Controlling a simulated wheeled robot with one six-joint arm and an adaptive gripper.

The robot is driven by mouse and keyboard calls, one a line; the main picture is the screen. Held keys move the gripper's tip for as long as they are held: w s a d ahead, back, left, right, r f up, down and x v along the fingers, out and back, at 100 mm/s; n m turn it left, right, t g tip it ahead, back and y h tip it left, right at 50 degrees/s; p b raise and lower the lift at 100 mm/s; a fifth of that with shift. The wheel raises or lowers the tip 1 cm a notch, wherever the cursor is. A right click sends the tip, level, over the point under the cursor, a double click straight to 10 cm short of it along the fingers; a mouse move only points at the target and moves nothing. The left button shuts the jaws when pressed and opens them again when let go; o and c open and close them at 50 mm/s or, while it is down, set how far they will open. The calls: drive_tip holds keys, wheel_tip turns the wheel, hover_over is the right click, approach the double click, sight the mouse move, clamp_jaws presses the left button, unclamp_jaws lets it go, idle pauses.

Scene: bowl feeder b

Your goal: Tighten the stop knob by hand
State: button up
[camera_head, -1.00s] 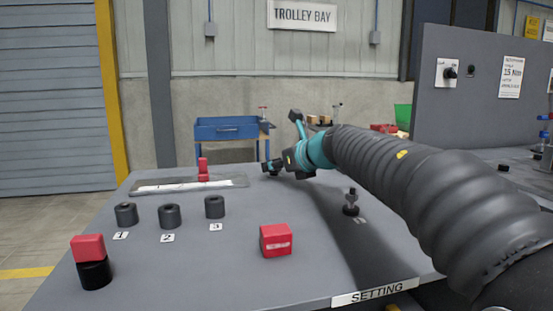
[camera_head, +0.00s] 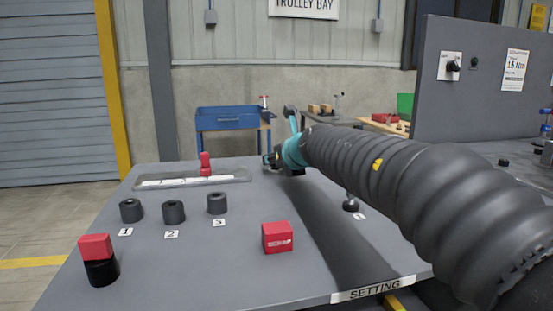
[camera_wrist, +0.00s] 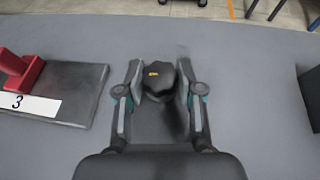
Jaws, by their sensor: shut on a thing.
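The black lobed stop knob (camera_wrist: 159,80), with a small orange mark on top, sits between the two fingertips in the wrist view. My gripper (camera_wrist: 160,84) is shut on it, one finger against each side. In the head view my gripper (camera_head: 272,159) is low over the far part of the table, just right of the flat grey plate (camera_head: 235,176). The knob cannot be told apart from the fingers there. A red stop (camera_head: 205,165) stands on the plate, which carries a white scale strip. The wrist view shows the strip's end marked 3.
Several black cylinders stand on the table, three with number cards (camera_head: 171,234). One black cylinder (camera_head: 101,272) at front left has a red block on top. A red box (camera_head: 277,237) lies at the front middle. A dark block (camera_wrist: 311,90) is right of the gripper.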

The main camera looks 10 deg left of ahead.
drive_tip(key=o, duration=1.2)
drive_tip(key=shift+c, duration=0.2)
drive_tip(key=shift+s, duration=0.1)
drive_tip(key=v, duration=1.2)
drive_tip(key=shift+r, duration=0.1)
